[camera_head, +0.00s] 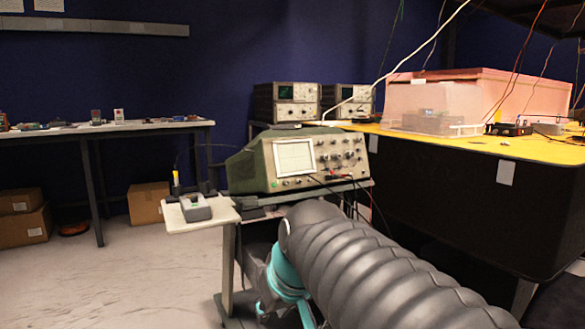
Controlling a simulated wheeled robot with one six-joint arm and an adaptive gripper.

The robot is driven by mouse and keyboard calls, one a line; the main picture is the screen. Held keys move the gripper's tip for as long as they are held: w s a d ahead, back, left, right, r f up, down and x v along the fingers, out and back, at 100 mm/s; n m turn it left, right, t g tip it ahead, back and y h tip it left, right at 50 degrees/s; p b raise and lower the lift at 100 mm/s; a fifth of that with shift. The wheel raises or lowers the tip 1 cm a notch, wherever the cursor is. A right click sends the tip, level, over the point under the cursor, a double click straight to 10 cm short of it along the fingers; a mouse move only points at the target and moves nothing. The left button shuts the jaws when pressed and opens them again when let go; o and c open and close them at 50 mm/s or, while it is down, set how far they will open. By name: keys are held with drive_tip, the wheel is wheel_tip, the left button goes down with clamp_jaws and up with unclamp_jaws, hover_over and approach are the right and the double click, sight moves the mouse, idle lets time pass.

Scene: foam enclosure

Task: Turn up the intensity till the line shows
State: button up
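A green oscilloscope (261,165) stands on a small cart in the middle of the view, its front panel turned towards me. Its square screen (295,159) is pale with a grid, and I can make out no line on it. Several knobs (341,157) sit on the panel to the right of the screen; their labels are too small to read, so I cannot tell which sets the intensity. My dark ribbed arm with a teal part reaches in from the lower right, below and in front of the oscilloscope. My gripper cannot be made out.
Cables hang from the oscilloscope's panel. A side shelf (184,222) on the left holds a small grey device (195,208). A yellow-topped bench (480,146) with a pinkish enclosure (530,95) stands right. The floor (100,285) at lower left is clear.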

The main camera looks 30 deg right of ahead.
drive_tip(key=w+d+r+t+p, duration=0.1)
drive_tip(key=w+d+r+p, duration=0.1)
drive_tip(key=w+d+r, duration=0.35)
drive_tip(key=w+d+r+p, duration=0.25)
drive_tip(key=w+r, duration=0.35)
drive_tip(key=r, duration=0.3)
drive_tip(key=n+t+p, duration=0.1)
drive_tip(key=t+p, duration=0.1)
approach(288, 182)
drive_tip(key=x, duration=0.8)
clamp_jaws()
